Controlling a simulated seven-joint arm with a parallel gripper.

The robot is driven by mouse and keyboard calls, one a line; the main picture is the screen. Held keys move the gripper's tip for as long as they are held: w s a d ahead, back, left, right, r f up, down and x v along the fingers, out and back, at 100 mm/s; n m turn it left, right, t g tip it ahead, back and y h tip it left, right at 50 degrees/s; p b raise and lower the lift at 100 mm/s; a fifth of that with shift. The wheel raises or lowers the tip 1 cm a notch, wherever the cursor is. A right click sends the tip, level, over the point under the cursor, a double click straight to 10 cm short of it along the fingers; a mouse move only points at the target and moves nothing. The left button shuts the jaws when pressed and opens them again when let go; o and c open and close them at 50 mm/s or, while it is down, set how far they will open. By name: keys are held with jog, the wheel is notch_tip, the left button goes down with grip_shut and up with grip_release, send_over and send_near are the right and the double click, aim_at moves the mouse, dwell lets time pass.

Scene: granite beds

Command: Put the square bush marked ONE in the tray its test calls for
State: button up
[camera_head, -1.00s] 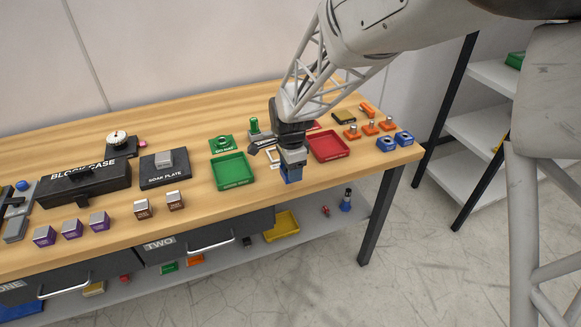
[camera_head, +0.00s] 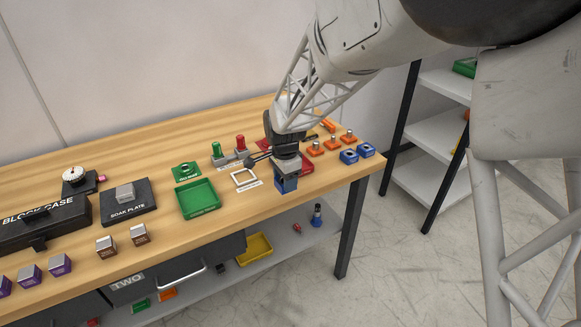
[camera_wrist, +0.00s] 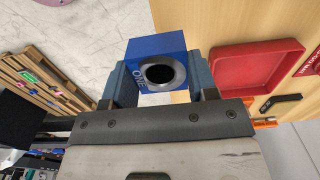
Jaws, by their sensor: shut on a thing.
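My gripper (camera_head: 286,172) is shut on a blue square bush (camera_head: 286,185) and holds it in the air near the bench's front edge. In the wrist view the bush (camera_wrist: 143,50) shows the word ONE beside a dark round bore with a grey metal rim. A green tray (camera_head: 198,212) stands left of my gripper. A red tray (camera_head: 308,166) lies behind my gripper and is partly hidden by it; in the wrist view the red tray (camera_wrist: 258,72) looks empty. A green plug gauge (camera_head: 216,150) and a red one (camera_head: 240,143) stand behind and left of my gripper.
Two blue bushes (camera_head: 349,157) and several orange pieces (camera_head: 315,149) sit at the right end. A soak plate (camera_head: 115,208) is further left. A lower shelf holds a yellow tray (camera_head: 255,248).

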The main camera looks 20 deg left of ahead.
jog(key=w+d, duration=0.1)
jog(key=d, duration=0.1)
jog(key=w+d, duration=0.2)
jog(key=shift+r, duration=0.15)
jog(key=w+a, duration=0.2)
jog(key=w, duration=0.2)
jog(key=w+a+f, duration=0.1)
jog(key=w+a, duration=0.2)
jog(key=w, duration=0.2)
jog(key=w+a, duration=0.2)
jog(key=w, duration=0.3)
jog(key=shift+w+a+f, duration=0.15)
jog(key=shift+a+f, duration=0.05)
jog(key=shift+f, duration=0.05)
dwell(0.5)
jog(key=shift+f, duration=1.75)
jog(key=shift+f, duration=0.1)
jog(key=o, duration=1.2)
